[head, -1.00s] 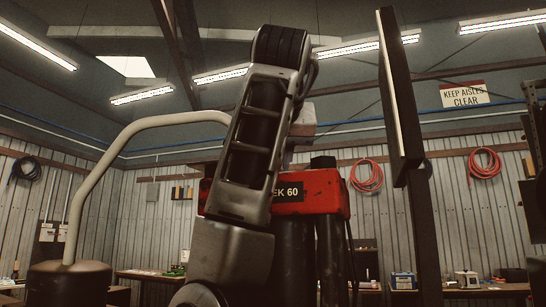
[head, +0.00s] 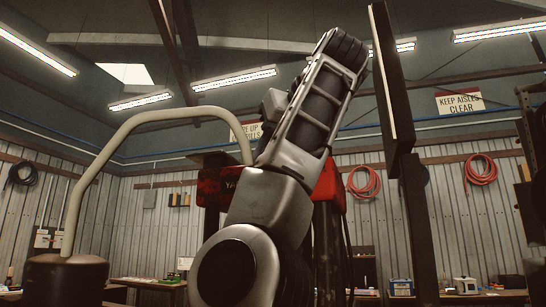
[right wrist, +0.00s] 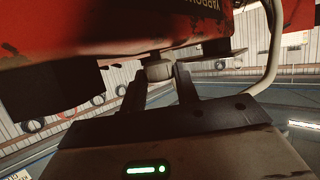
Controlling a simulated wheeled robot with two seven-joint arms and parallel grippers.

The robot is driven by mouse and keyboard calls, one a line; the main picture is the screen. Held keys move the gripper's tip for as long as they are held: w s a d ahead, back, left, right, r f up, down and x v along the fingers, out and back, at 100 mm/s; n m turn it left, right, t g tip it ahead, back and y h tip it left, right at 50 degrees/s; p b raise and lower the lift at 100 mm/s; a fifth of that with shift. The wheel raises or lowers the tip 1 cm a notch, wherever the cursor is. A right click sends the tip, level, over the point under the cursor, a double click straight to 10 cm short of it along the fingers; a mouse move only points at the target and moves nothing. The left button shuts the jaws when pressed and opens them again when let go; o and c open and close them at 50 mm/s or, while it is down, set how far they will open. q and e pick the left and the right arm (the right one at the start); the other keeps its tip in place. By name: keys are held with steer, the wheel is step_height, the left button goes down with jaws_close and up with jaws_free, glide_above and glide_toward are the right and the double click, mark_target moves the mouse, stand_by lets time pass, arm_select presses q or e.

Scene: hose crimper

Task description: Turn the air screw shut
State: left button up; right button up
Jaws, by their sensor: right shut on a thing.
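The red crimper body (head: 213,188) stands behind my raised arm in the head view, which hides much of it. Its worn red side (right wrist: 70,45) fills the upper left of the right wrist view. A small round grey knob, which looks like the air screw (right wrist: 157,71), sits under the red body. My right gripper (right wrist: 161,77) has its two dark fingers on either side of this knob and is shut on it. The fingers hide part of it, and its turn angle cannot be told. My left gripper is in neither current view.
A curved beige pipe (head: 100,162) rises from a dark drum (head: 65,280) at left. A tall dark post with a flat panel (head: 393,80) stands at right. Red hoses (head: 481,169) hang on the back wall above benches.

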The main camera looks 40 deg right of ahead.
steer(key=shift+d+n+y, duration=0.1)
steer(key=shift+n+y, duration=0.3)
steer(key=o, duration=1)
